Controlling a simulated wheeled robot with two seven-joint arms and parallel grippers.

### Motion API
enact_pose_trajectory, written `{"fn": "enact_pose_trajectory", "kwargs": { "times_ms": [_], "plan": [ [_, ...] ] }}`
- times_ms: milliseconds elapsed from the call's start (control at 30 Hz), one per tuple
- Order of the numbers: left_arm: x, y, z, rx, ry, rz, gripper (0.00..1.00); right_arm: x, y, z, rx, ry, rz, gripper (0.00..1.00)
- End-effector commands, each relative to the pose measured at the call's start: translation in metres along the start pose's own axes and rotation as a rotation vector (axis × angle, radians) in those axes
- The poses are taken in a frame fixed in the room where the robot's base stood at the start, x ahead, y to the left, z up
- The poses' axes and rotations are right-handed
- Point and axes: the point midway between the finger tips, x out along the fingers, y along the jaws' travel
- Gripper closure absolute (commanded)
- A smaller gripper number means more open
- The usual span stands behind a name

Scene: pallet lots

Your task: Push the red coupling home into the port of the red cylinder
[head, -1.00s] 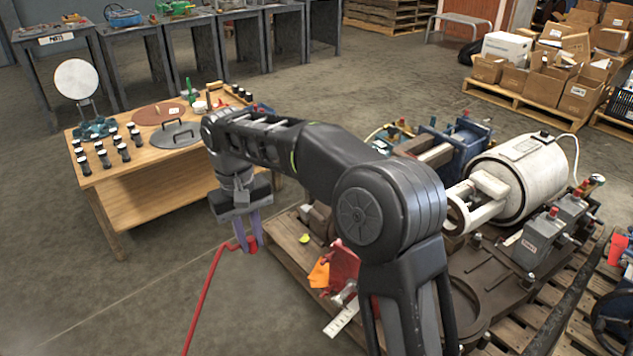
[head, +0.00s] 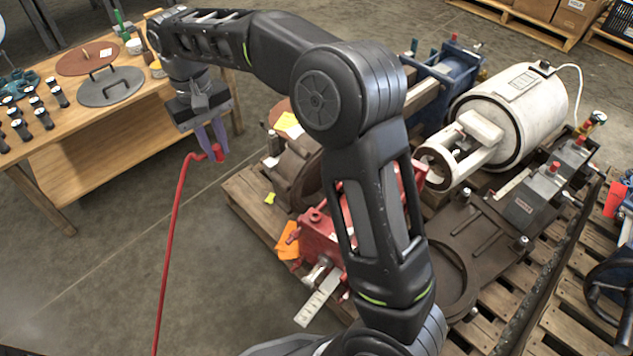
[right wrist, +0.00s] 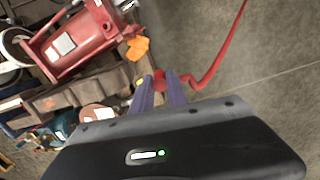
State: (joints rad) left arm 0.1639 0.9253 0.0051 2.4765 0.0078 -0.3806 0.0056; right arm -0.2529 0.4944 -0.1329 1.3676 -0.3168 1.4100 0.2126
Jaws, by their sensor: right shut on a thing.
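My right gripper (head: 219,156) is shut on the red coupling (head: 218,152), held in the air between the table and the pallet. A red hose (head: 168,240) runs from the coupling down toward the floor. In the right wrist view the coupling (right wrist: 159,84) sits between the fingertips (right wrist: 160,80). The red cylinder (head: 322,232) lies on the pallet to the right, partly behind my right arm. It also shows at upper left in the right wrist view (right wrist: 85,42), apart from the coupling. Its port cannot be made out. My left gripper is not in view.
A wooden table (head: 120,150) with black-capped jars and round lids stands at left. The pallet (head: 250,205) also carries a white cylinder (head: 515,105), a blue machine (head: 440,75) and grey boxes (head: 535,197). An orange tag (head: 287,241) lies by the red cylinder. Floor at lower left is clear.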

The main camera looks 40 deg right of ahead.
Motion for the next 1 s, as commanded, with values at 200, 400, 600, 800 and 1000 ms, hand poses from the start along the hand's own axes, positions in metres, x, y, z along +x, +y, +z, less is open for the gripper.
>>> {"fn": "enact_pose_trajectory", "kwargs": {
  "times_ms": [200,400,600,800,1000],
  "plan": [
    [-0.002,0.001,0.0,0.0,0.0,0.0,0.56,0.003,0.006,0.001,0.002,-0.001,0.0,1.0],
    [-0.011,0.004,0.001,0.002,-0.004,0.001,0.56,0.032,0.045,0.011,0.001,0.002,-0.003,1.0],
    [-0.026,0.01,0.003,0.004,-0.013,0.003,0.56,0.087,0.104,0.046,-0.024,0.017,-0.013,1.0],
    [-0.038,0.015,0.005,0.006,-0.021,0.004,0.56,0.133,0.142,0.096,-0.061,0.046,-0.029,1.0],
    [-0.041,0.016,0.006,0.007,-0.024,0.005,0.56,0.15,0.151,0.118,-0.085,0.064,-0.036,1.0]
  ]
}}
